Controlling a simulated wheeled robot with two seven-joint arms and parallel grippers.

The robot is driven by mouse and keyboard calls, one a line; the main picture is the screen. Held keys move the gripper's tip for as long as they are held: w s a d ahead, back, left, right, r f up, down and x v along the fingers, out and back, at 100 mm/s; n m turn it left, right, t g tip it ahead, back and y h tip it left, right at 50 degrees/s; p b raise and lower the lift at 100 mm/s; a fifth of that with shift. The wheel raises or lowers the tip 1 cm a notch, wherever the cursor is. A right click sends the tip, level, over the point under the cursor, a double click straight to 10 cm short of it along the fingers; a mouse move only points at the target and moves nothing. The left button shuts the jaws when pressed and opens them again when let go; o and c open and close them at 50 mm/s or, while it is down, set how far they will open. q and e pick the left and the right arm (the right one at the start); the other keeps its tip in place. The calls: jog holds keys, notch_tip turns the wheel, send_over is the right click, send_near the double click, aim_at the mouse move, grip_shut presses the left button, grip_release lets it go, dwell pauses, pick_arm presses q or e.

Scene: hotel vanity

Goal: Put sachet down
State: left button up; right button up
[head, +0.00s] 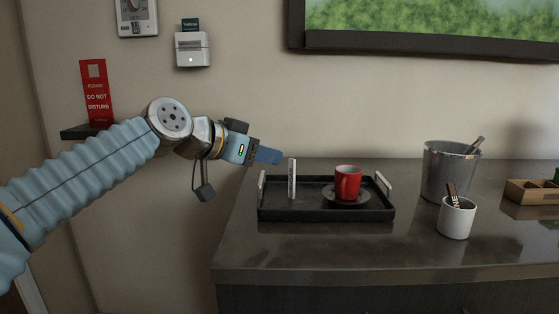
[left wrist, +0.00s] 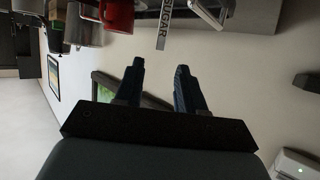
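A thin white sachet (head: 292,178) stands upright at the left part of the black tray (head: 270,213); its lower end appears to rest on the tray floor. In the left wrist view the sachet (left wrist: 164,25) shows the word SUGAR and lies beyond my fingertips, apart from them. My left gripper (head: 275,156) is just left of the sachet, near its top. Its two fingers (left wrist: 158,68) are spread with nothing between them. My right gripper is in neither view.
A red cup (head: 348,183) on a dark saucer (head: 348,201) stands on the tray, right of the sachet. A white cup (head: 457,219) with sachets, a metal bucket (head: 447,168) and a wooden box (head: 530,194) stand further right. The counter front (head: 330,253) is clear.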

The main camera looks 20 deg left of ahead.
pick_arm(q)
jog(key=v, duration=0.5)
jog(key=shift+s+a+r, duration=0.1)
jog(key=shift+s+a, duration=0.05)
jog(key=shift+s, duration=0.05)
